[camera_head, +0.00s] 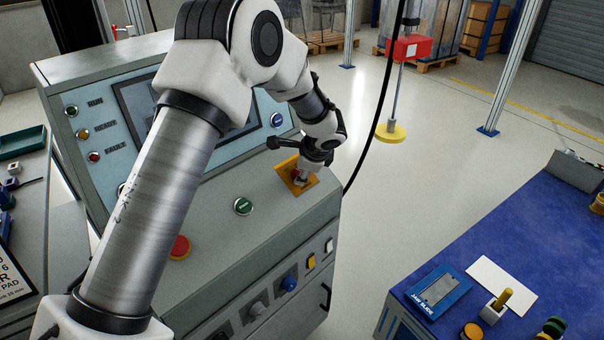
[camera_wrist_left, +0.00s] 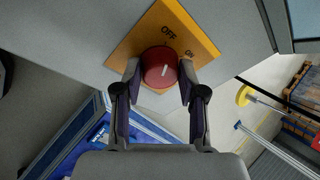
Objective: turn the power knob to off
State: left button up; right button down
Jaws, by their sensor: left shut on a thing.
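The red power knob (camera_wrist_left: 158,66) sits on a yellow plate (camera_wrist_left: 200,40) marked OFF and ON, seen in the left wrist view. A short white line shows on the knob's face. I cannot tell for sure which label it points to. My left gripper (camera_wrist_left: 159,76) has one finger on each side of the knob and is shut on it. In the head view, the yellow plate (camera_head: 283,170) is at the right end of the console's sloped panel, with my left gripper (camera_head: 301,176) over it, partly hiding the knob. My right gripper is not in view.
The grey console (camera_head: 230,262) also carries a green button (camera_head: 243,206), a red button (camera_head: 180,247) and a blue button (camera_head: 277,120). A black cable (camera_head: 371,125) hangs just right of my left gripper. A blue-topped table (camera_head: 500,230) stands at right, with clear floor between.

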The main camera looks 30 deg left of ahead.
pick_arm(q)
jog(key=shift+f, duration=0.1)
jog(key=o, duration=1.1)
jog(key=shift+o, duration=0.2)
jog(key=v, duration=1.2)
